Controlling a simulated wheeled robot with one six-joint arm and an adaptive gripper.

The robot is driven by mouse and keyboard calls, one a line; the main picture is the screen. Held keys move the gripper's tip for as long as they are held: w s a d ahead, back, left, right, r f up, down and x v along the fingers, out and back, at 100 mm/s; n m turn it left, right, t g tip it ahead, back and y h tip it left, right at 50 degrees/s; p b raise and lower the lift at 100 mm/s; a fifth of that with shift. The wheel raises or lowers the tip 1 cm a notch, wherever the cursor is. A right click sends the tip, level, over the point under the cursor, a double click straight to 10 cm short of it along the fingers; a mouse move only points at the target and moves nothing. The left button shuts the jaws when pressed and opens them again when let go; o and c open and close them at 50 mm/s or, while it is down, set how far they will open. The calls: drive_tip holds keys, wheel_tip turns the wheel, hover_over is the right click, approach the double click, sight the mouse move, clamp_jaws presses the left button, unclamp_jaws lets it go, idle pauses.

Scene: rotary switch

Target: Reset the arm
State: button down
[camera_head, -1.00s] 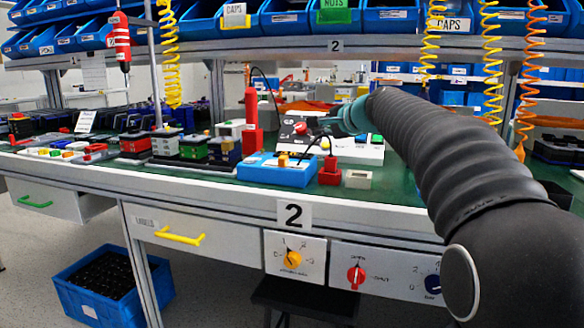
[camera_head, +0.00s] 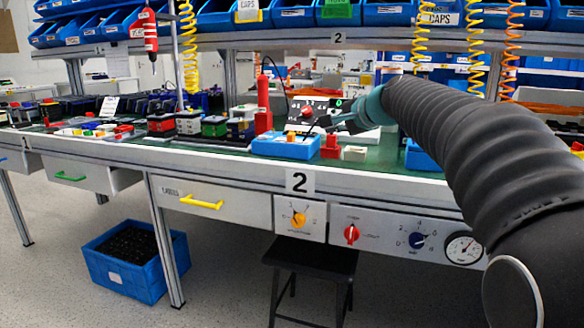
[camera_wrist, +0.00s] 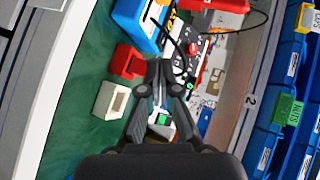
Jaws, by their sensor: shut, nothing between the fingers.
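My gripper (camera_head: 345,122) is shut and empty, held above the workbench in front of a white device with a dark panel and red knob (camera_head: 308,111). In the wrist view my gripper (camera_wrist: 161,70) hangs over the green bench top, with its fingers close together. The gripper is well above and away from these knobs. My arm hides the right part of the bench.
A blue box (camera_head: 285,146), a red block (camera_head: 331,147) and a small white block (camera_head: 355,153) stand on the bench. Blue bins (camera_head: 345,12) line the shelf above. A black stool (camera_head: 312,262) and a blue crate (camera_head: 135,262) are on the floor.

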drive_tip(key=s+d+f+n+g+h+p, duration=0.2)
drive_tip(key=s+f, duration=0.4)
drive_tip(key=s, duration=0.7)
drive_tip(key=s+d+f+n+g+h+p, duration=0.2)
drive_tip(key=s+f+n, duration=0.3)
drive_tip(key=s, duration=0.8)
drive_tip(key=s+d+f+n+g+h+p, duration=0.1)
drive_tip(key=s+f+n+g+h+p, duration=0.1)
drive_tip(key=s+f, duration=0.7)
drive_tip(key=s+n+p, duration=0.1)
drive_tip(key=s+n, duration=0.1)
drive_tip(key=s, duration=0.3)
drive_tip(key=shift+d, duration=0.4)
